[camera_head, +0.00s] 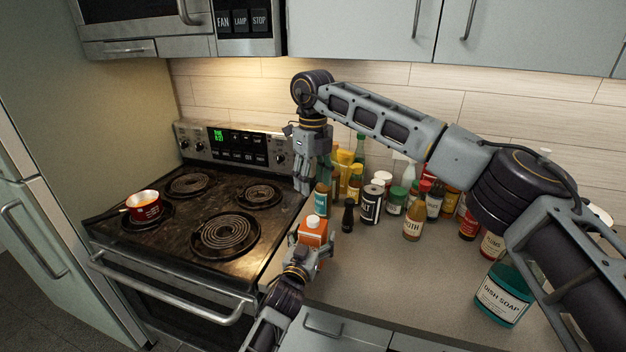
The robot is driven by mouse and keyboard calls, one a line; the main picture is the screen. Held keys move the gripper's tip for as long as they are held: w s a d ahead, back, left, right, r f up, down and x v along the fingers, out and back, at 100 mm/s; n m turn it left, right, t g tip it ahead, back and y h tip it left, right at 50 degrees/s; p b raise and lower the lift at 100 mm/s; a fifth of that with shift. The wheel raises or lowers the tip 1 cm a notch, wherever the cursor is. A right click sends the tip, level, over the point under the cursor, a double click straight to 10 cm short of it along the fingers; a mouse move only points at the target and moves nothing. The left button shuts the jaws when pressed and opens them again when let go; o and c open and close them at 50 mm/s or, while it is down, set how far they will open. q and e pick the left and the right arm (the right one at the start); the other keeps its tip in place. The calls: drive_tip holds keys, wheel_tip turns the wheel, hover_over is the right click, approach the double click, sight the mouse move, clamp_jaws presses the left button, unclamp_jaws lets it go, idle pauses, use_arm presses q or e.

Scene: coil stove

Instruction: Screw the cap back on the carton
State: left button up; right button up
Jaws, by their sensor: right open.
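The orange carton (316,233) stands upright at the counter's left front, beside the stove. A white cap (313,222) sits on its top; I cannot tell whether it is threaded on. My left gripper (309,251) comes from below with its fingers around the carton's sides, shut on it; the carton's lower part is hidden by the gripper. My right gripper (307,185) points down, open and empty, above and behind the carton, apart from the cap.
A blue-capped bottle (321,200) and a dark pepper grinder (348,216) stand close behind the carton. Several jars and bottles crowd the back counter. Dish soap (503,295) stands at right. A red pot (144,206) sits on the coil stove (262,262). The middle front counter is clear.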

use_arm(q)
drive_tip(key=shift+s, duration=0.1)
drive_tip(key=shift+v, duration=5.85)
drive_tip(key=shift+s+a, duration=0.1)
